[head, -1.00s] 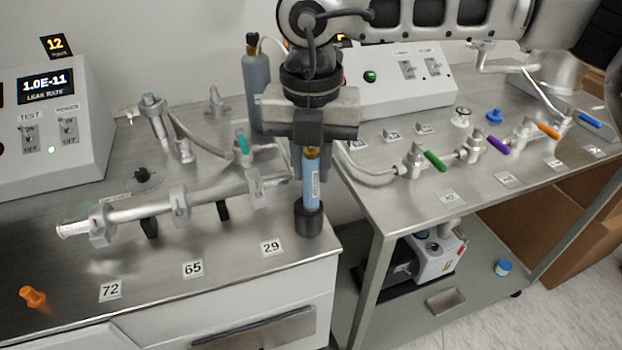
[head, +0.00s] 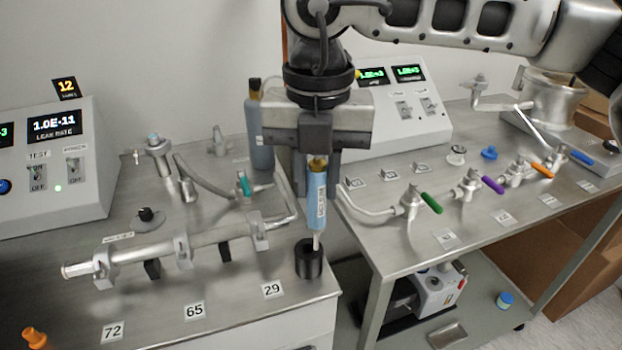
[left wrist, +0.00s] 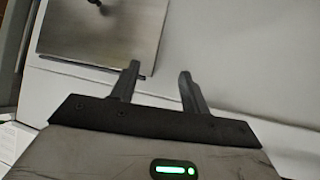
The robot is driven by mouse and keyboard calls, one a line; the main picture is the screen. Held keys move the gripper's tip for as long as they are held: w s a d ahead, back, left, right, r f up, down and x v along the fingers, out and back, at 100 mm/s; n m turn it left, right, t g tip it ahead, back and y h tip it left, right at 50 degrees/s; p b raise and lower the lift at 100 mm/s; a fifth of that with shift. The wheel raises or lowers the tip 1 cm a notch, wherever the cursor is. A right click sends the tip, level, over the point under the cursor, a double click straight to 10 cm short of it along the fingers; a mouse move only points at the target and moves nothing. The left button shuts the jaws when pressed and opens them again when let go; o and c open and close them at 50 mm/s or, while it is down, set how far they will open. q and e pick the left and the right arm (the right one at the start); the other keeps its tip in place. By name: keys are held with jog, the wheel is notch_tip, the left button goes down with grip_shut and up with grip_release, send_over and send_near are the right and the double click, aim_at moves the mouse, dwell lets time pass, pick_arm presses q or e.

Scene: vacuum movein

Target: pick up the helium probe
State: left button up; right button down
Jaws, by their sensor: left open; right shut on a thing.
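The helium probe (head: 317,207) is a light blue cylinder with a gold top, a printed label and a thin pale nozzle. My right gripper (head: 318,182) is shut on its upper part and holds it nearly upright. The probe's blue body is above the black cup-shaped holder (head: 308,262) at the counter's right edge. The nozzle's end is at the holder's rim; I cannot tell whether it is inside. My left gripper (left wrist: 160,72) is open and empty in the left wrist view, and is not seen in the head view.
A metal pipe assembly (head: 210,240) lies left of the holder. A grey-blue bottle (head: 260,130) stands behind. Leak detector (head: 55,150) is at far left. The right cart (head: 400,250) carries valves with coloured handles. A gap separates counter and cart.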

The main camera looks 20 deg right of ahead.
jog(key=s+b, duration=0.5)
jog(key=s, duration=1)
jog(key=shift+s+d, duration=0.3)
jog(key=shift+s, duration=0.05)
jog(key=shift+f, duration=0.1)
